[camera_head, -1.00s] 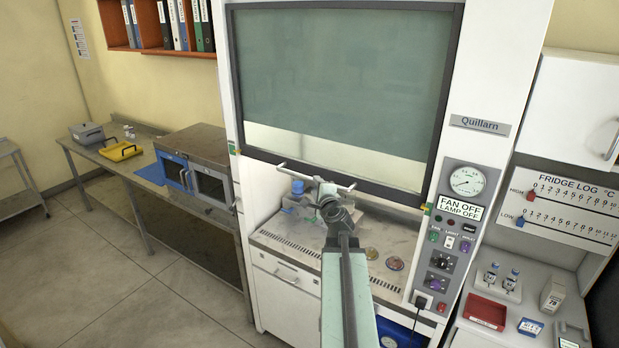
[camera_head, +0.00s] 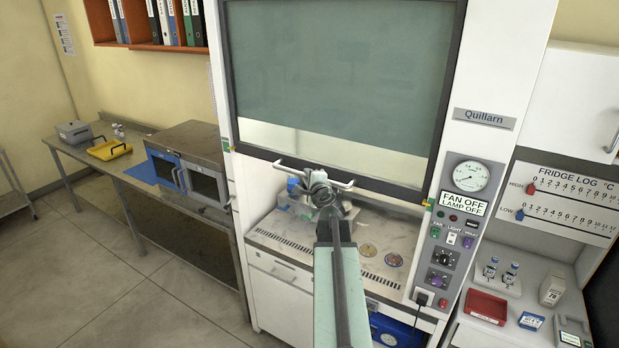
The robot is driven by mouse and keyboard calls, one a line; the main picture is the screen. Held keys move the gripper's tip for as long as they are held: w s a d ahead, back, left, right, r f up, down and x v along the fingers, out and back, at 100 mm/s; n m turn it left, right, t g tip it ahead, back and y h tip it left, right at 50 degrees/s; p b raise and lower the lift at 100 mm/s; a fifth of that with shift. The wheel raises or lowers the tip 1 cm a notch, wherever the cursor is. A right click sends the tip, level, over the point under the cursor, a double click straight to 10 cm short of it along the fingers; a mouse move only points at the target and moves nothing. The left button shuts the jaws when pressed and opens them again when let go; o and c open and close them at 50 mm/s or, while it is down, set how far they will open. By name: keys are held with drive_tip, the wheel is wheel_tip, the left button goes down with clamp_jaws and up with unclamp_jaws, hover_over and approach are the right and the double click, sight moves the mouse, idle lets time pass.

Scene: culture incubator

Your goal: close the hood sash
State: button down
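The hood sash (camera_head: 335,75) is a dark-framed, greenish glass panel on the white fume hood. It is raised, and the opening below its bottom rail shows the hood's work surface (camera_head: 290,228). A pale bar handle (camera_head: 287,164) runs along the lower front of the sash. My gripper (camera_head: 318,180) is at the middle of this handle, overlapping it in the picture. My own arm covers the view from below, and the fingers are too small and dark to show whether they are closed around the bar.
Inside the hood stand a blue-capped bottle (camera_head: 293,186) and two dishes (camera_head: 393,260). A control panel (camera_head: 455,235) is at the right of the opening. A bench with a small oven (camera_head: 190,165) is at the left. A red tray (camera_head: 486,307) sits at the right.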

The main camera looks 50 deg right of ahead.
drive_tip(key=shift+s+d, duration=0.1)
drive_tip(key=shift+d, duration=0.05)
idle(1.2)
wheel_tip(320, 180, down, 45)
drive_tip(key=b, duration=4.5)
drive_tip(key=shift+f, duration=0.15)
drive_tip(key=shift+s, duration=0.1)
drive_tip(key=c, duration=1.8)
unclamp_jaws()
drive_tip(key=o, duration=0.4)
drive_tip(key=shift+d+f, duration=0.1)
drive_tip(key=shift+f, duration=0.1)
drive_tip(key=shift+r, duration=0.1)
drive_tip(key=shift+a, duration=0.2)
